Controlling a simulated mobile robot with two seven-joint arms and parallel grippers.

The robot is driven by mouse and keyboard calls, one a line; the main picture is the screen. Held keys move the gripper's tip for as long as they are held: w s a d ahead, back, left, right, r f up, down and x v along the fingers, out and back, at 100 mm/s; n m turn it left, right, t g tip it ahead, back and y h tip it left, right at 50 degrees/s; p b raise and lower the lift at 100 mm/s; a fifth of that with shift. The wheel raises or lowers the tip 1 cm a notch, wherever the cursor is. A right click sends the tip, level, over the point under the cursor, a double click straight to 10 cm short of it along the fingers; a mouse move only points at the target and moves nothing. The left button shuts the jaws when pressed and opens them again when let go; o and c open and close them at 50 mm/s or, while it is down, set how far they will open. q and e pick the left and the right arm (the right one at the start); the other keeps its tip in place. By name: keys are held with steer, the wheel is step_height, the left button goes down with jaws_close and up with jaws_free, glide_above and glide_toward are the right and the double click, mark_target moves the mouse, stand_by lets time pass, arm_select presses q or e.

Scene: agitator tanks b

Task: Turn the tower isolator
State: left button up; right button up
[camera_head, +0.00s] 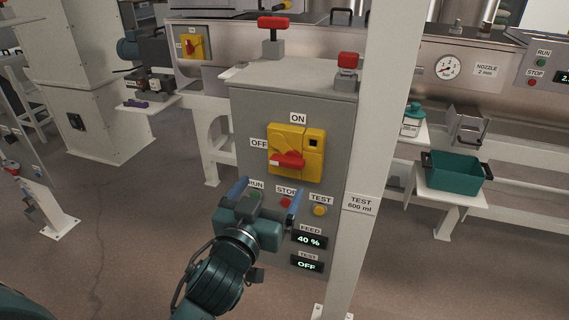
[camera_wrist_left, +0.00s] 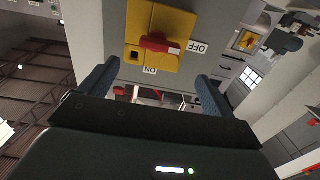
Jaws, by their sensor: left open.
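A yellow isolator (camera_head: 306,139) with a red handle (camera_head: 288,160) is on the front of a grey cabinet. Its handle lies level and points left toward the OFF label; the ON label is above. The isolator also shows in the left wrist view (camera_wrist_left: 155,22), beyond the fingers. A second yellow isolator with a red handle (camera_head: 194,45) is at the back left. I see no tower label on either. My left gripper (camera_head: 267,197) is open and empty, just below the nearer isolator, with its blue fingers on either side of the button row. My right gripper is not in view.
Below the isolator are RUN, STOP and TEST buttons (camera_head: 319,210) and FEED and TEST displays (camera_head: 308,240). A white post (camera_head: 378,130) stands right of the cabinet (camera_head: 245,120). A teal bin (camera_head: 458,170) is farther right.

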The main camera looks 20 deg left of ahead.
mark_target(285, 163)
arm_select(q)
steer(key=w, duration=0.9)
steer(key=shift+w+d, duration=0.2)
steer(key=shift+w, duration=0.05)
steer(key=shift+c, duration=0.2)
steer(key=c, duration=1)
